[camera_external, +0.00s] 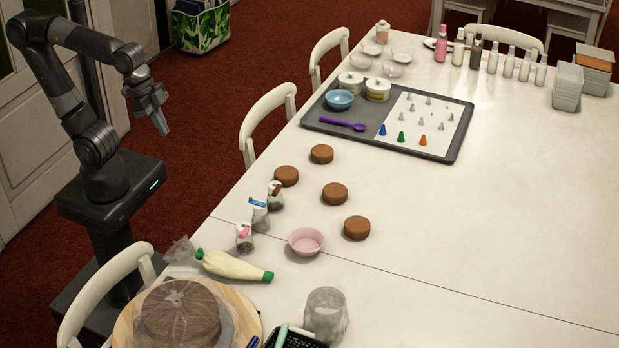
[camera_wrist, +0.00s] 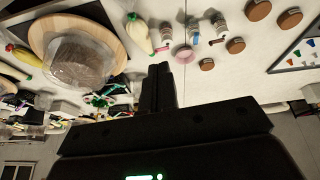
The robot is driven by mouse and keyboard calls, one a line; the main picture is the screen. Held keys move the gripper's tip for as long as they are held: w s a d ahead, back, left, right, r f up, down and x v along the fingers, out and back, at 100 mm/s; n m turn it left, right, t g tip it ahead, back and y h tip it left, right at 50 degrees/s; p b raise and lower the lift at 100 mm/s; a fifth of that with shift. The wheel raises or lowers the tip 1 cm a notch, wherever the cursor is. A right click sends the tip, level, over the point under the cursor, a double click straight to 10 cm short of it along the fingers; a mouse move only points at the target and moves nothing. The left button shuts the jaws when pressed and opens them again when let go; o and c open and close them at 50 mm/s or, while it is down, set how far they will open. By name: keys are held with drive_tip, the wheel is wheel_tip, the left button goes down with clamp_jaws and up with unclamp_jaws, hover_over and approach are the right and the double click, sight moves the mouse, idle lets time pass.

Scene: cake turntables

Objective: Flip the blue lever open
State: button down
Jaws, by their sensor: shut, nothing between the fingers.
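A small clear jar (camera_external: 260,218) with a blue lever (camera_external: 257,202) on top stands on the table's left edge side, between a jar with a pink lever (camera_external: 244,231) and a jar with a brown lever (camera_external: 276,188). The blue lever looks roughly level across the jar's top. In the wrist view the jar with the blue lever (camera_wrist: 193,27) is small, beyond my fingers. My gripper (camera_external: 164,131) is shut and empty, held in the air left of the table, well apart from the jars. Its fingers also show in the wrist view (camera_wrist: 160,68).
A white-and-green piping bag (camera_external: 235,266), a pink bowl (camera_external: 306,241) and several brown cakes (camera_external: 335,193) lie around the jars. White chairs (camera_external: 268,121) stand along the left table edge. A wrapped cake (camera_external: 180,315) sits on a round board.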

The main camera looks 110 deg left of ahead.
drive_tip(key=w+a+f+n+g+h, duration=0.1)
drive_tip(key=w+a+f+n+g, duration=0.1)
drive_tip(key=w+a+f, duration=0.3)
drive_tip(key=w+a+f+n+g+h, duration=0.1)
drive_tip(key=w+a+f+n+g, duration=0.2)
drive_tip(key=w, duration=0.8)
drive_tip(key=w+a+f+n+g+h, duration=0.1)
drive_tip(key=w+a+f+n+g, duration=0.1)
drive_tip(key=w+a+f, duration=0.5)
drive_tip(key=shift+w+a+f+n+g, duration=0.3)
drive_tip(key=shift+w+a+f+n, duration=0.15)
drive_tip(key=shift+w, duration=0.25)
drive_tip(key=shift+d, duration=0.1)
drive_tip(key=x, duration=1)
